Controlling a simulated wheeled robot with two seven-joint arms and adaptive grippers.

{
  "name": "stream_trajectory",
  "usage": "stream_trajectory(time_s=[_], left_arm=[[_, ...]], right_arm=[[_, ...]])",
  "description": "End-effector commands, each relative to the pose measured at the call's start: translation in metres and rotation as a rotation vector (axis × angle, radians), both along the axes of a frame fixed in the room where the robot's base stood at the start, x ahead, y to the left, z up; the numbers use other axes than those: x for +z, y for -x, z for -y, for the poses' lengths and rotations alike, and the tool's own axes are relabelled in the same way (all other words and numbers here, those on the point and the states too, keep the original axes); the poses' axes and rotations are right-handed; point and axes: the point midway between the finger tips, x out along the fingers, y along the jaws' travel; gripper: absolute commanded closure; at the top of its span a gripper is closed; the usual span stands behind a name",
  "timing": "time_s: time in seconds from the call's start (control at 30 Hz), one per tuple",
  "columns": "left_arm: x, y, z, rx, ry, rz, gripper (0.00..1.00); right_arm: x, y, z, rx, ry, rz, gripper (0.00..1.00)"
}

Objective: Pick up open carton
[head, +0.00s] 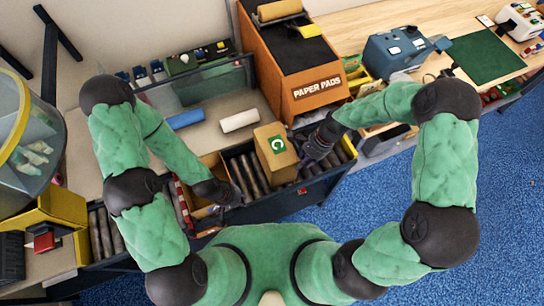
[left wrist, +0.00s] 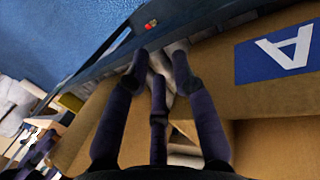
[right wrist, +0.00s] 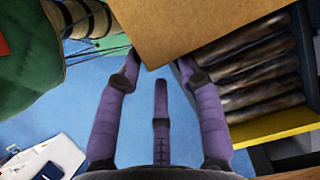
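An open brown carton (head: 207,165) sits on the roller conveyor, partly hidden by my left arm. In the left wrist view a brown carton (left wrist: 265,100) has a blue label with a white A and an open interior. My left gripper (head: 222,192) is at the open carton's near right side. Its fingers (left wrist: 160,60) are spread over the carton, with pale contents between them; contact is unclear. A closed brown carton (head: 284,160) with a green C label stands to the right. My right gripper (head: 316,146) is open beside it, its fingers (right wrist: 158,72) apart near the carton's corner (right wrist: 190,25).
Dark conveyor rollers (head: 245,175) run beneath the cartons. A clear bin (head: 30,135) stands at left. Blue floor (head: 400,235) is at right.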

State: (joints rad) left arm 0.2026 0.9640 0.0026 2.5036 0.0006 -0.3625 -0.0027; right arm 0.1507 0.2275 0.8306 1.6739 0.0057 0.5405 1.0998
Motion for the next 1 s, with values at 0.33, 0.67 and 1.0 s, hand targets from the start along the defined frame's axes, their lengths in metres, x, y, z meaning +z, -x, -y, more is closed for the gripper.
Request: stream_trajectory(time_s=[0.33, 0.67, 1.0], left_arm=[[-0.003, 0.000, 0.000, 0.000, 0.000, 0.001, 0.74], [-0.007, 0.000, 0.000, 0.000, 0.000, 0.001, 0.74], [-0.006, 0.000, 0.000, 0.000, 0.000, 0.001, 0.74]], right_arm=[[-0.022, 0.004, -0.011, 0.001, -0.001, -0.001, 0.63], [-0.053, 0.008, -0.024, 0.000, 0.000, 0.001, 0.63], [-0.052, 0.008, -0.023, 0.001, 0.001, 0.002, 1.00]])
